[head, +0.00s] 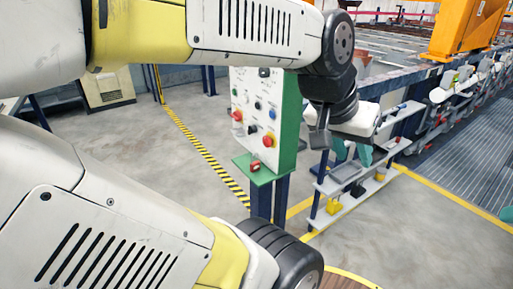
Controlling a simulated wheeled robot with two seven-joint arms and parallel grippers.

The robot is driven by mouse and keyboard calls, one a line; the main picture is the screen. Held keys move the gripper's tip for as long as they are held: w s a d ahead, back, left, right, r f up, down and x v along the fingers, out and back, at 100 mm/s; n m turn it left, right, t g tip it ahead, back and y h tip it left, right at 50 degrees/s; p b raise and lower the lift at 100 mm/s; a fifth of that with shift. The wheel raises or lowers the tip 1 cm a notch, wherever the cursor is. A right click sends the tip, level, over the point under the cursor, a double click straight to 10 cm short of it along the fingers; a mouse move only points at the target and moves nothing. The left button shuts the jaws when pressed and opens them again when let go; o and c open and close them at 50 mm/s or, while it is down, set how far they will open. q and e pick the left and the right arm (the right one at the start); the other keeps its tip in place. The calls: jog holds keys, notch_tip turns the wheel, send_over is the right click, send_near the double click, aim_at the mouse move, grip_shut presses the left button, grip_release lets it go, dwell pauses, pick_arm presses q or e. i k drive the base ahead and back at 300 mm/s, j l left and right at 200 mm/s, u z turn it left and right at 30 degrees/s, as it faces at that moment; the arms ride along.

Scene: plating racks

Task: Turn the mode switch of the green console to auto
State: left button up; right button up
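The green console (287,125) stands on dark posts in the middle of the head view, with a white front panel and a green side. A red knob (254,168) sits on the small green ledge below the panel.
A grey shelf rack (345,190) with yellow and dark items stands right of the console. An orange machine (466,30) and a long plating line are behind it. Yellow-black tape (205,150) marks the floor. The floor left of the console is clear.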

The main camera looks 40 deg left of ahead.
aim_at(252, 129)
jog(key=u, duration=1.45)
